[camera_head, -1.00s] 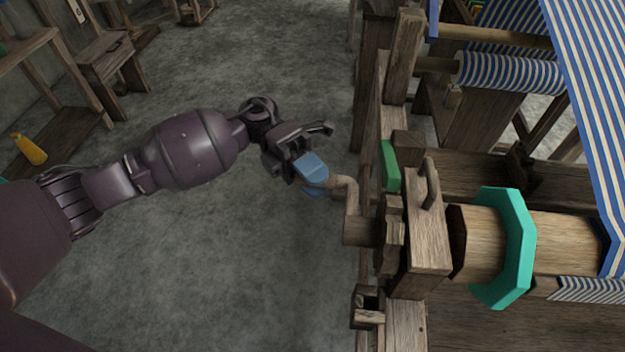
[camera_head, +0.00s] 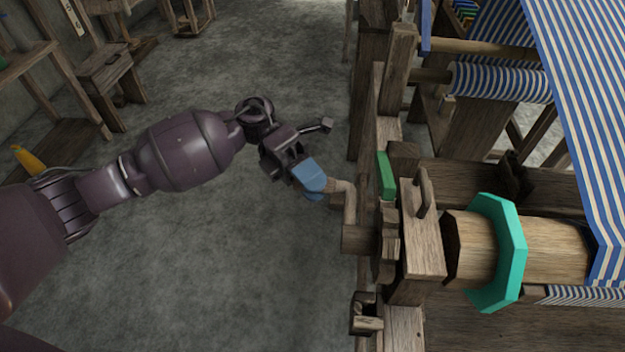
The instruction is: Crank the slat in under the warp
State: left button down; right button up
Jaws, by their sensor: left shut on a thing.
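My left gripper (camera_head: 312,180), with blue fingers, is shut on the end of the wooden crank (camera_head: 347,203). The crank sits on the left end of the loom's roller and bends toward the gripper. The wooden roller (camera_head: 470,245) runs to the right from the post and carries a turquoise octagonal flange (camera_head: 512,250). The blue-and-white striped warp (camera_head: 575,110) comes down at the right onto the roller's right part. I cannot make out the slat for certain. My right gripper is not in view.
The loom's wooden frame (camera_head: 395,75) fills the right side, with a green piece (camera_head: 385,175) on its near rail. A wooden stool (camera_head: 110,75) and a yellow bottle (camera_head: 28,158) stand at the left. The floor (camera_head: 230,270) between is clear.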

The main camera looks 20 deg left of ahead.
pick_arm(q)
jog(key=c, duration=0.9)
grip_release()
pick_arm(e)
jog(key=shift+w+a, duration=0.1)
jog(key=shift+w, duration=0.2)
pick_arm(q)
jog(key=v, duration=1.1)
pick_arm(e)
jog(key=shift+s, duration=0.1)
pick_arm(q)
jog(key=shift+s, duration=0.1)
